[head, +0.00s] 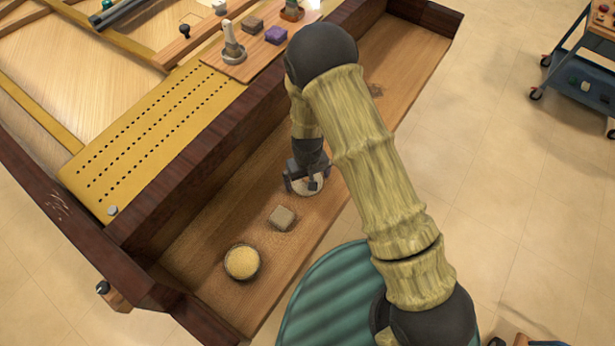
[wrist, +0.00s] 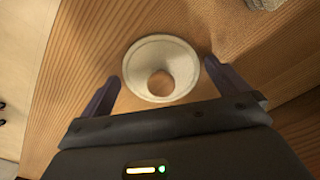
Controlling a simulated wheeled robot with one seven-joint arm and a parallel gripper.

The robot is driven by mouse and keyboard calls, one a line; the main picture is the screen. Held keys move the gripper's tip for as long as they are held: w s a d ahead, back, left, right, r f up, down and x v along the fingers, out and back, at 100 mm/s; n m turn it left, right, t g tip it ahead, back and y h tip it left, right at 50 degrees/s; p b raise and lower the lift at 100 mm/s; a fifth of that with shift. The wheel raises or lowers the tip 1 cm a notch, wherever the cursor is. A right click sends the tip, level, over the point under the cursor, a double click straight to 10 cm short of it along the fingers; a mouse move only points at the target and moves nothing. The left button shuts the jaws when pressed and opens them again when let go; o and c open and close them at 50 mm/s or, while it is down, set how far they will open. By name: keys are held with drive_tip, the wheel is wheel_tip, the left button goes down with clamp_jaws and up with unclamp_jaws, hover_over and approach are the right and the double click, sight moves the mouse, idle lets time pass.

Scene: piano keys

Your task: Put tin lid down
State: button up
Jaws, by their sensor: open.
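The tin lid, a round pale disc with a brownish round centre, lies flat on the wooden shelf in the wrist view (wrist: 138,62). In the head view the lid (head: 304,190) is partly hidden under my gripper (head: 302,184). The wrist view shows my gripper (wrist: 162,76) open, one finger on each side of the lid, with gaps between fingers and rim. A round tin with yellowish contents (head: 242,262) stands nearer the front left of the shelf.
A small grey-beige block (head: 282,218) sits between the lid and the round tin. The shelf (head: 215,290) has a dark raised wall (head: 190,190) along its left. A board with several small items (head: 245,62) lies above. Bare shelf extends beyond my arm.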

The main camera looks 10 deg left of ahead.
sight(308, 178)
wheel_tip(308, 178, up, 12)
drive_tip(key=shift+b, duration=0.4)
idle(0.6)
drive_tip(key=s+d+r+m+t, duration=0.1)
drive_tip(key=s+d+r+m, duration=0.1)
drive_tip(key=d+r, duration=0.3)
drive_tip(key=s+d+r+m, duration=0.2)
drive_tip(key=d+r, duration=0.3)
drive_tip(key=d, duration=0.7)
drive_tip(key=s+d+r+m+t, duration=0.1)
drive_tip(key=s+d+r+m, duration=0.1)
drive_tip(key=d+r, duration=0.4)
drive_tip(key=shift+s+d+m+t, duration=0.3)
drive_tip(key=shift+s+d+m, duration=0.1)
drive_tip(key=shift+d, duration=0.85)
drive_tip(key=shift+r, duration=0.2)
